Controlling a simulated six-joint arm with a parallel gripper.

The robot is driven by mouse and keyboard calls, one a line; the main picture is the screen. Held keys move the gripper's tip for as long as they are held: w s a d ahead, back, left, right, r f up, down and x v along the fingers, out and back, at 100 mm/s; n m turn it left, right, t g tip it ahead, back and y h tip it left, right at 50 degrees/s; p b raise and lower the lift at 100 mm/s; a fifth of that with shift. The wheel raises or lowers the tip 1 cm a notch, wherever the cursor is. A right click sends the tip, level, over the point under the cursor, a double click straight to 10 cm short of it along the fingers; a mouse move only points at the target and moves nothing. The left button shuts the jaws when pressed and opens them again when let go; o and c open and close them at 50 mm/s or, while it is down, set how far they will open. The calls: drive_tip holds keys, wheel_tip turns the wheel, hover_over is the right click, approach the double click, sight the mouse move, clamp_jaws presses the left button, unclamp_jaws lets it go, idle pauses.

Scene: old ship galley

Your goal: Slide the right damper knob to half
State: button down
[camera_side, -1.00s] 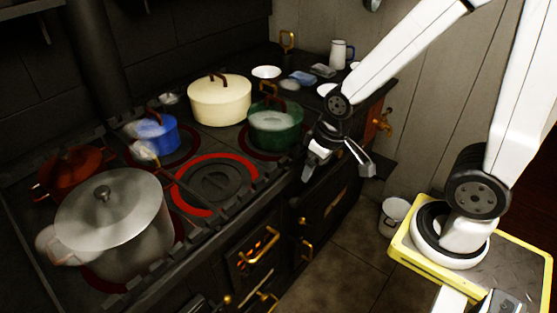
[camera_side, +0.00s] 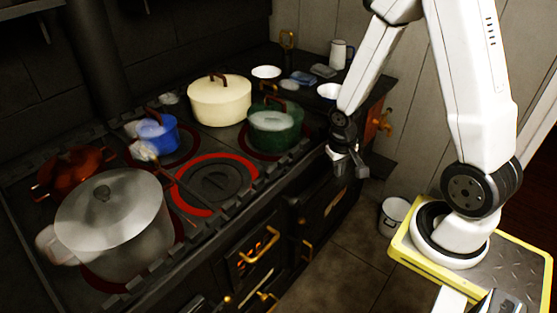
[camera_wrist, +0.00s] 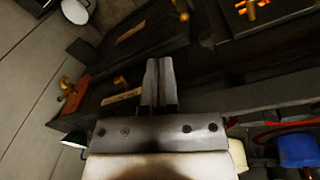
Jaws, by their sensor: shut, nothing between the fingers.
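My gripper (camera_side: 349,170) is shut and empty, hanging in front of the black range front near its right end. In the wrist view its fingertips (camera_wrist: 161,66) are together, pointing at the dark front. A small brass knob (camera_wrist: 121,82) shows to the left of the fingertips, beside a brass plate (camera_wrist: 122,97). I cannot tell for sure whether it is the right damper knob. Another brass knob (camera_wrist: 184,17) lies farther off at the top. In the side view, brass fittings show low on the front, including a knob (camera_side: 303,221), but the area behind my gripper is hidden.
A green pot (camera_side: 274,134), cream pot (camera_side: 219,104), blue pot (camera_side: 157,134) and large steel pot (camera_side: 112,225) stand on the stovetop. A red-ringed burner (camera_side: 212,183) is bare. A brass tap (camera_side: 384,124) sticks out at right. A white bucket (camera_side: 392,215) stands on the floor.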

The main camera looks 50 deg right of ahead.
drive_tip(key=w+d+f+n+t+h, duration=0.1)
drive_tip(key=w+d+f+n+t, duration=0.25)
drive_tip(key=f, duration=0.35)
drive_tip(key=w+d+f+n+t+h, duration=0.1)
drive_tip(key=w+d+f+n+t, duration=0.2)
drive_tip(key=w+f+t, duration=0.3)
drive_tip(key=s+d+f+n+t+h, duration=0.2)
drive_tip(key=s+d+n+t+h, duration=0.1)
drive_tip(key=s+n+h, duration=0.3)
drive_tip(key=shift+s+d+f+n+t+h, duration=0.3)
drive_tip(key=shift+d+f+n+t+h, duration=0.1)
drive_tip(key=shift+d+n+h, duration=0.4)
drive_tip(key=shift+a, duration=0.1)
